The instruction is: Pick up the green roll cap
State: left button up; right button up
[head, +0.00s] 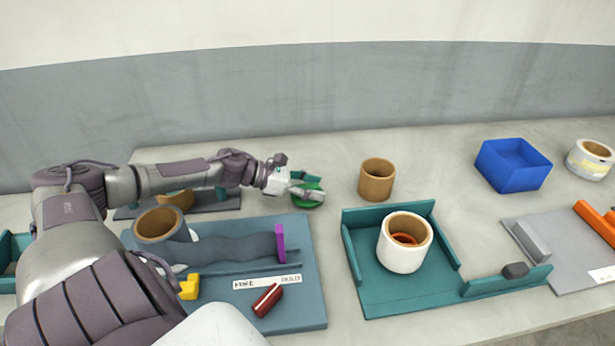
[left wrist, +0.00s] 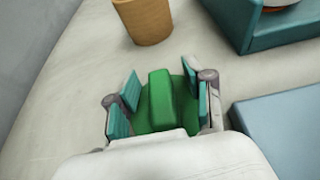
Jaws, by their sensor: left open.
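The green roll cap (head: 313,195) lies on the table behind the blue-grey board, partly hidden by my left gripper in the head view. In the left wrist view the cap (left wrist: 160,98) shows a raised green bar over a rounded green base. My left gripper (head: 306,187) is at the cap. In the left wrist view its teal finger pads (left wrist: 163,103) stand on either side of the raised bar, with small gaps. It is open. My right gripper is not in view.
A brown roll (head: 376,180) stands just right of the cap. A teal tray (head: 385,290) holding a white roll (head: 404,243) is front right. The blue-grey board (head: 300,310) with a purple piece (head: 280,243) is in front. A blue box (head: 512,166) stands farther right.

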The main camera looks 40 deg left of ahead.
pick_arm(q)
grip_shut()
jog(key=shift+r, duration=0.15)
